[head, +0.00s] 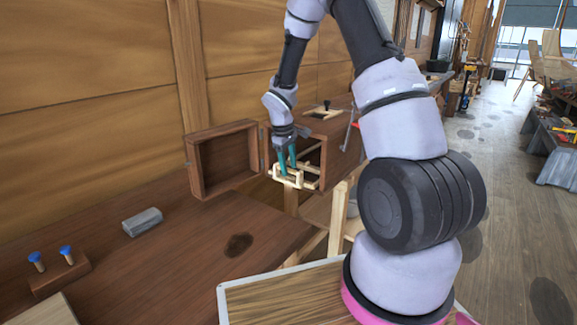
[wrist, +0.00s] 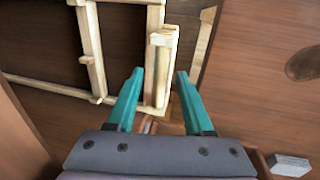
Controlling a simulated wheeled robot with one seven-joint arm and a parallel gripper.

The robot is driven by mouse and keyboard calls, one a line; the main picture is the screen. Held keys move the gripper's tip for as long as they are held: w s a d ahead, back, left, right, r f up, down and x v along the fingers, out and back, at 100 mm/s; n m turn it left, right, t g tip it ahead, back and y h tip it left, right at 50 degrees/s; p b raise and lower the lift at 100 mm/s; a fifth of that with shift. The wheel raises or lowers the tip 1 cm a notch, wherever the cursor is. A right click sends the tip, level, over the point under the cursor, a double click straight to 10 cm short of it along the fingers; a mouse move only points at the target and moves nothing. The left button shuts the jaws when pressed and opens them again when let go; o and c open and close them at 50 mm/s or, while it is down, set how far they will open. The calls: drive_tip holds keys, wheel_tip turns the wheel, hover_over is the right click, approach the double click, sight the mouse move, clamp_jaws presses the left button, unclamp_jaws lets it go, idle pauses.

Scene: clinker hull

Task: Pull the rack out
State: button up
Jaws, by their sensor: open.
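The rack (head: 289,182) is a pale wooden frame of thin bars, partly out of the open front of a brown wooden box (head: 343,137). Its rear part is hidden inside the box. My gripper (head: 287,166) points down at the rack's front end. In the wrist view my gripper (wrist: 160,73) has its two teal fingers apart, and the end bar of the rack (wrist: 162,62) shows between them. I cannot tell whether either finger touches the bar. The box's door (head: 225,160) stands wide open to the left.
A grey block (head: 142,221) lies on the brown bench (head: 190,265), left of the box. A wooden block with two blue-topped pegs (head: 60,277) is at the front left. A plank wall stands behind. Open floor lies to the right.

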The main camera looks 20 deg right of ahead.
clamp_jaws()
idle(1.5)
